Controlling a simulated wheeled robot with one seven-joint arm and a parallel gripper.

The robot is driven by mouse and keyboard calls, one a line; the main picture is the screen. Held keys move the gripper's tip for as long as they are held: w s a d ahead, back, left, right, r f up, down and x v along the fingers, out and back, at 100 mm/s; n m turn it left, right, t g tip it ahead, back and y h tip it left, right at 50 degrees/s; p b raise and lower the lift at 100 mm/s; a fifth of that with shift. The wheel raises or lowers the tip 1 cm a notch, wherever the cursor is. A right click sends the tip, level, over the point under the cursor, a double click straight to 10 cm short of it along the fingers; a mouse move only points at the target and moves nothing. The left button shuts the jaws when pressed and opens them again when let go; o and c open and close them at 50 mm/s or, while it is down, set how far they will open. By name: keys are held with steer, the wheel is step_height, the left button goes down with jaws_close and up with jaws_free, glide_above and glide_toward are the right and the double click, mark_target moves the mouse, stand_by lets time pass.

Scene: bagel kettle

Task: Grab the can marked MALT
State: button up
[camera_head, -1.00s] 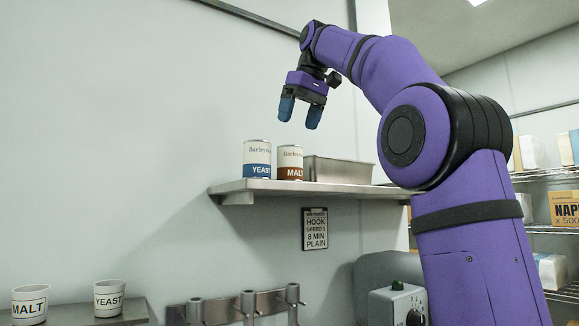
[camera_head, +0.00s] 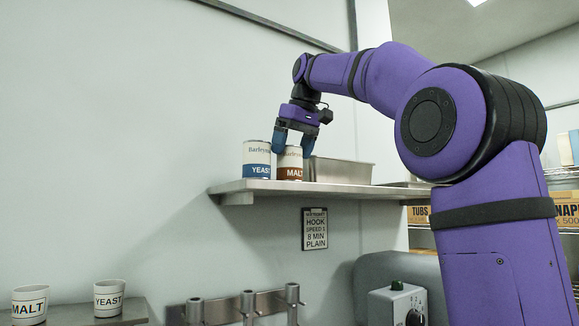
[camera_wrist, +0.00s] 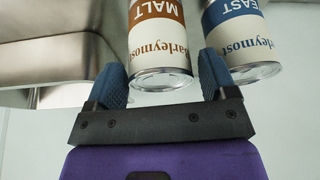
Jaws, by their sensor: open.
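The can marked MALT (camera_head: 290,166), cream with a brown band, stands upright on the wall shelf. In the wrist view the MALT can (camera_wrist: 158,45) appears upside down, its metal end toward my gripper. My gripper (camera_head: 293,150) is open, with its blue fingers down around the top of the MALT can; in the wrist view the fingers (camera_wrist: 162,82) lie to either side of it. I cannot tell whether they touch it. The can marked YEAST (camera_head: 257,160), cream with a blue band, stands close on the left; it also shows in the wrist view (camera_wrist: 240,35).
A metal pan (camera_head: 342,172) stands right of the MALT can on the shelf (camera_head: 240,187). Below left, cups marked MALT (camera_head: 29,303) and YEAST (camera_head: 109,298) stand on a lower ledge. A sign (camera_head: 315,229) hangs under the shelf.

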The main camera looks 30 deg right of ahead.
mark_target(290, 159)
steer(key=shift+x, duration=1.55)
steer(key=c, duration=0.8)
steer(key=shift+r, duration=0.1)
